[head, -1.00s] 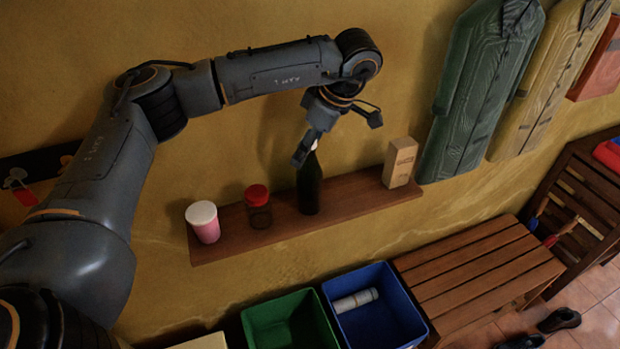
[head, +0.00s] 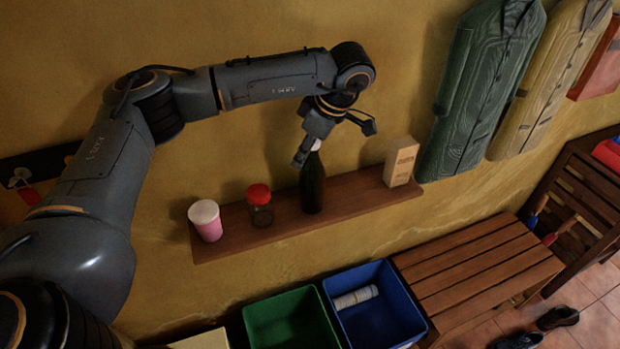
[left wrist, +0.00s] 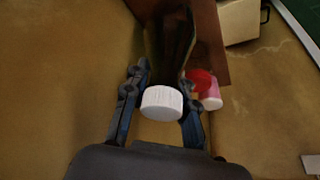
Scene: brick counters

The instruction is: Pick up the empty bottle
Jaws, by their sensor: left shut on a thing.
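A dark green bottle (head: 312,188) with a white cap stands upright on the wooden wall shelf, between a red-lidded jar and a carton. My left gripper (head: 308,152) is at the bottle's neck from above. In the left wrist view, the white cap (left wrist: 161,103) sits between the two fingers, and the dark bottle body (left wrist: 172,45) runs away beyond them. The left gripper (left wrist: 160,95) is shut on the bottle. I cannot tell from the glass whether it is empty. My right gripper is not in view.
Below are a green bin (head: 285,300), a blue bin (head: 400,285) with a whitish cylinder inside, and a slatted bench (head: 480,270).

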